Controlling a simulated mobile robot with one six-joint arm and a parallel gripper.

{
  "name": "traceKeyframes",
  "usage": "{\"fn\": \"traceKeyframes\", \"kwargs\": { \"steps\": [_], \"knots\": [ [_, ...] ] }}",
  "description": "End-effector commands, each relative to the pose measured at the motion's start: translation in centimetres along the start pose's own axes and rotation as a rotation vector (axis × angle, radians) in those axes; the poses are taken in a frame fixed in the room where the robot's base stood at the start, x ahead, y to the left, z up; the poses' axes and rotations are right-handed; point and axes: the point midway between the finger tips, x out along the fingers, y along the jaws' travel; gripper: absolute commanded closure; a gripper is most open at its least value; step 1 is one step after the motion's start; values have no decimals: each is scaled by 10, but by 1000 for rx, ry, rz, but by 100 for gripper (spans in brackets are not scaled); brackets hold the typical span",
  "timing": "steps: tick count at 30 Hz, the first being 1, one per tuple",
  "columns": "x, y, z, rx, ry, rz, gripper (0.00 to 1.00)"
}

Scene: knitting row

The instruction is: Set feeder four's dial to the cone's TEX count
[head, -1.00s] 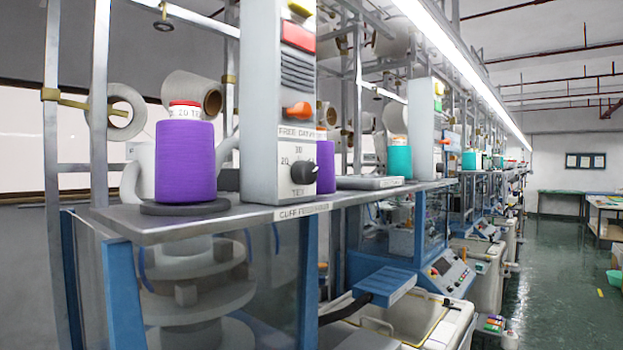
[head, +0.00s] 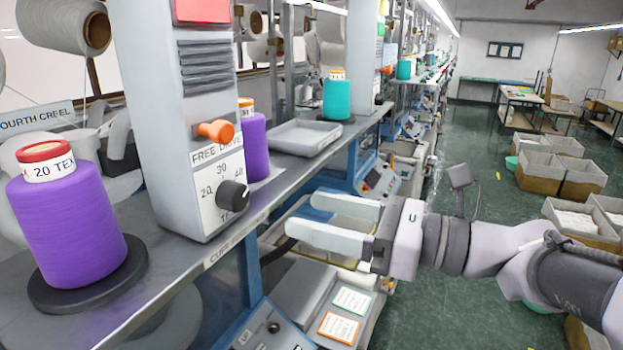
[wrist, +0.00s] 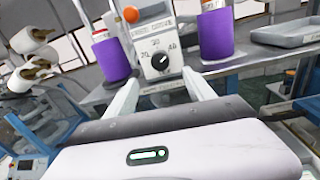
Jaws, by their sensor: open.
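A purple cone (head: 68,225) stands on a dark round base at the left of the shelf in the head view. Its white band (head: 48,170) under a red top reads "20 TEX". To its right, a grey feeder box carries a dial plate marked 20, 30 and 40. The black dial knob (head: 233,195) sits at the plate's right; in the wrist view the knob (wrist: 160,61) has a pale mark that seems turned toward 40. My gripper (head: 303,211) is open and empty, right of the dial and apart from it. Its fingers (wrist: 160,78) spread below the dial in the wrist view.
An orange lever (head: 215,131) juts out above the dial. A second purple cone (head: 253,146) and a grey tray (head: 306,134) stand behind the box. The shelf edge (head: 222,250) runs below the dial.

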Motion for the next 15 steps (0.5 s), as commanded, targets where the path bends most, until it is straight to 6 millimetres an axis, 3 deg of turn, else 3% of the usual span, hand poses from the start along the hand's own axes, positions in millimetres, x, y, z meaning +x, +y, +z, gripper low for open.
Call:
{"fn": "traceKeyframes", "kwargs": {
  "steps": [3, 9, 15],
  "knots": [
    [38, 2, 2, 0, 2, 8, 38],
    [90, 2, 0, 0, 4, 5, 38],
    [113, 1, 0, -1, 3, 1, 38]
  ]
}}
